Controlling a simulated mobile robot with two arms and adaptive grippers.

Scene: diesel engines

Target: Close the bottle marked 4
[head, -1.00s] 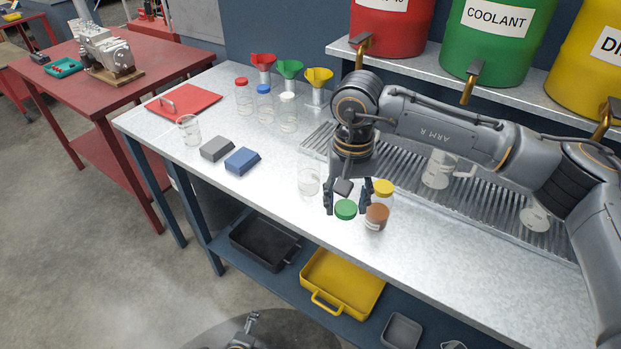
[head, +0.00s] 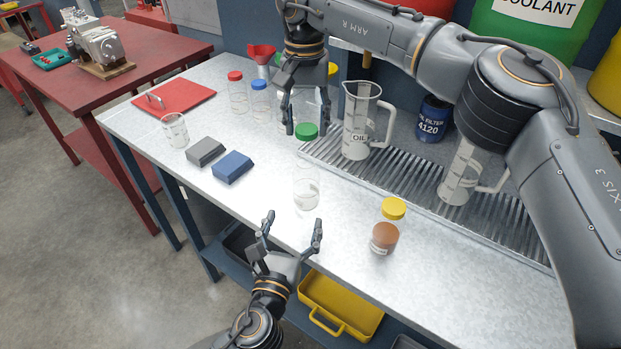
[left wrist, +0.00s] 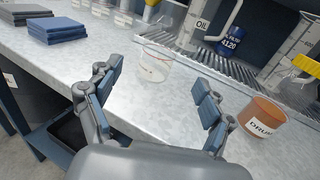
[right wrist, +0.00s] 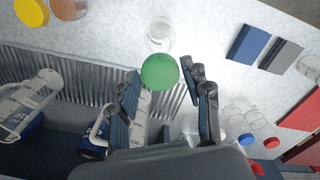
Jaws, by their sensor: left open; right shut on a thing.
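An open clear bottle (head: 306,192) with pale contents stands upright near the front edge of the bench. It also shows in the left wrist view (left wrist: 156,66). I cannot read a 4 on it. My right gripper (head: 307,128) is shut on a green cap (head: 306,132) and holds it raised above the bench, over or behind the bottle. The cap shows between the fingertips in the right wrist view (right wrist: 160,72). My left gripper (head: 293,225) is open and empty, just in front of the bottle, its fingers spread and apart from it.
A yellow-capped jar of brown contents (head: 386,228) stands to the right. Measuring jugs (head: 360,122) stand on the ribbed drain behind. The front right of the bench is clear.

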